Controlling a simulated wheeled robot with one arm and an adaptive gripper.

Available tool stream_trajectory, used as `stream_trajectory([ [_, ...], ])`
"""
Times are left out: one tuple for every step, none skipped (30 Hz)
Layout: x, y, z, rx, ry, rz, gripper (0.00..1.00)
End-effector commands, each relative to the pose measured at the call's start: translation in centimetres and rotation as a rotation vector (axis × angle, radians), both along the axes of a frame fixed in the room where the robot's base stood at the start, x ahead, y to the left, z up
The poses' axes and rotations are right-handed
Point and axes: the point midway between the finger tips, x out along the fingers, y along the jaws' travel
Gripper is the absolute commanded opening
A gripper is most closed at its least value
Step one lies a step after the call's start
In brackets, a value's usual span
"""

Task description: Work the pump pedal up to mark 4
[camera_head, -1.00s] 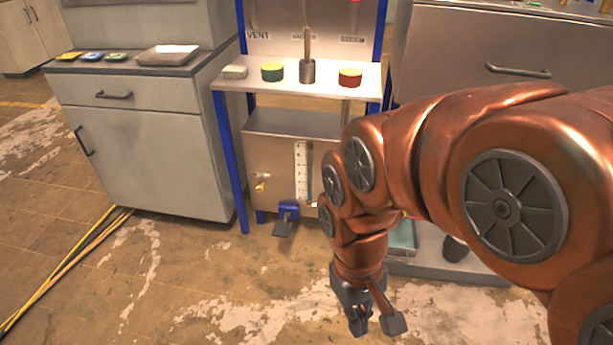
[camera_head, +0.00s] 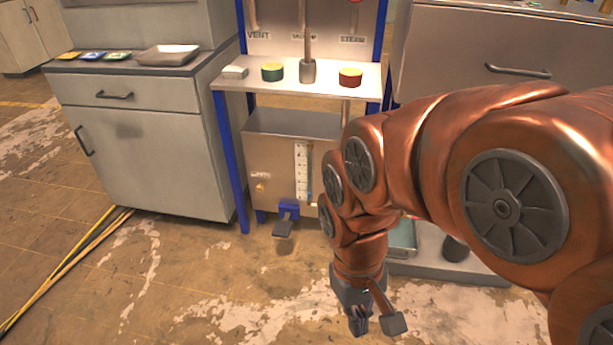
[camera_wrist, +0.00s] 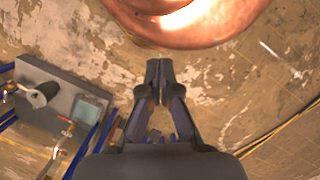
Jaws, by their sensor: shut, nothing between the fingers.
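The pump pedal (camera_head: 283,228) is a dark grey plate on a blue bracket, low at the front of the steel pump box (camera_head: 272,166), just above the floor. A white strip gauge (camera_head: 301,172) with marks stands upright on the box front; its numbers and level are too small to read. My gripper (camera_head: 359,328) hangs low over the floor, right of the pedal and nearer to me, apart from it. Its fingers also show in the wrist view (camera_wrist: 160,72), closed together with nothing between them. The pedal does not show clearly in the wrist view.
A shelf (camera_head: 330,82) above the box holds colored round pieces and a grey cylinder. A grey cabinet (camera_head: 150,150) stands left. Yellow cables (camera_head: 70,262) lie on the floor at left. A low grey platform (camera_head: 455,267) is at right. Floor before the pedal is clear.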

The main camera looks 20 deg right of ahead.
Motion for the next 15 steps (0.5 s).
stream_trajectory([
  [0.0,0.0,0.0,0.000,0.000,0.000,0.00],
  [0.0,0.0,0.1,0.000,0.000,0.000,0.00],
  [0.0,0.0,0.2,0.000,-0.001,0.000,0.00],
  [0.0,0.0,0.3,0.000,-0.001,0.000,0.00],
  [0.0,0.0,0.6,0.000,-0.002,0.000,0.00],
  [0.0,0.0,0.9,0.000,-0.003,0.000,0.00],
  [0.0,0.0,1.3,0.000,-0.004,0.000,0.00],
  [0.0,0.0,1.7,0.000,-0.006,0.000,0.00],
  [0.0,0.0,2.3,0.000,-0.008,0.000,0.00],
  [0.0,0.0,2.9,0.000,-0.011,0.000,0.00],
  [0.0,0.0,3.5,0.000,-0.013,0.000,0.00],
  [0.1,0.0,4.4,0.000,-0.017,0.000,0.00],
  [0.1,0.0,5.1,0.000,-0.020,0.000,0.00],
  [0.1,0.0,5.9,0.000,-0.023,0.000,0.00],
  [0.1,0.0,7.0,0.000,-0.028,0.000,0.00],
])
